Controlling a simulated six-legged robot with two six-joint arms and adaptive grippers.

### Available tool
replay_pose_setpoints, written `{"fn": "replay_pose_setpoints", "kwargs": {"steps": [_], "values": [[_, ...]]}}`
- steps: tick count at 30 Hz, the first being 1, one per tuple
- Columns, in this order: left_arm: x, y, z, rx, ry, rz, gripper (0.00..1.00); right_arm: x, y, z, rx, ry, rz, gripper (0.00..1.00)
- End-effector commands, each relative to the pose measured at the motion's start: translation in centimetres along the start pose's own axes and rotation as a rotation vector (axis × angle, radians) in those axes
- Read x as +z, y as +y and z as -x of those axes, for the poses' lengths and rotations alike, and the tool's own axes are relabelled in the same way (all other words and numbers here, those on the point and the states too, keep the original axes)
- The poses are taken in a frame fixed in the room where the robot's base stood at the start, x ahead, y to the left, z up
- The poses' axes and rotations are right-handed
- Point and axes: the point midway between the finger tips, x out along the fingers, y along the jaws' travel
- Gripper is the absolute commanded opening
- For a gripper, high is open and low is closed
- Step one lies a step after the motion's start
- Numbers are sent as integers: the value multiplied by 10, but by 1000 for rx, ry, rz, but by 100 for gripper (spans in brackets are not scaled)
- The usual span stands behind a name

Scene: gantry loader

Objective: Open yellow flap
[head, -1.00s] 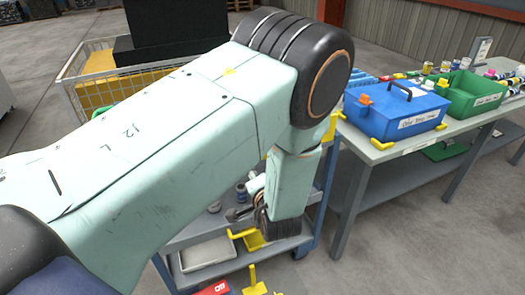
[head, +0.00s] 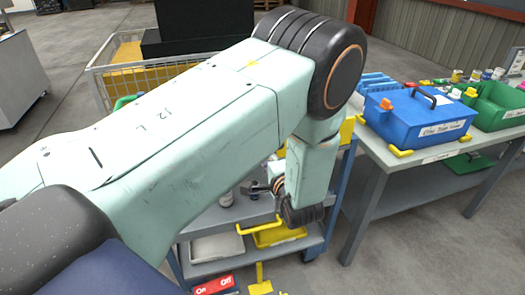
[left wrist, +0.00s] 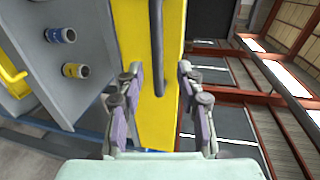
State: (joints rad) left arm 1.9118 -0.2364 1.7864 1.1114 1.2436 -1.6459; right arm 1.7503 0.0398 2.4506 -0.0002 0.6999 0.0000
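In the left wrist view a tall yellow panel (left wrist: 172,100), which looks like the yellow flap, fills the middle. A dark bar handle (left wrist: 157,45) runs down its face and ends between the fingers. My left gripper (left wrist: 159,72) is open, with one finger on each side of the handle's end. I cannot tell whether the fingers touch it. In the head view my left arm covers much of the cart, and a yellow piece (head: 347,130) shows just right of the arm. My right gripper is in neither view.
A blue cart (head: 335,205) with trays on its lower shelf stands below my arm. A grey table (head: 384,162) on the right bears a blue toolbox (head: 418,118) and a green bin (head: 497,106). A wire basket (head: 100,80) stands behind my arm. Grey floor is open at right.

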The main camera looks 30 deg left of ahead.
Motion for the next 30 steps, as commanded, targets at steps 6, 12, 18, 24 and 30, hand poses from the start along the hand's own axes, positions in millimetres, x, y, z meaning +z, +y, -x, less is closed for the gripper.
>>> {"fn": "replay_pose_setpoints", "kwargs": {"steps": [6,12,18,24,30], "values": [[0,2,-34,2,-3,4,37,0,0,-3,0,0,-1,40],[-2,1,-50,2,-1,2,37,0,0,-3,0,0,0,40],[-3,1,-53,1,1,2,37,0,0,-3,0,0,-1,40],[-2,1,-53,2,0,2,30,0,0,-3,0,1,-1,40],[-2,1,-53,2,0,2,13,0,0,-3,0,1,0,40]]}}
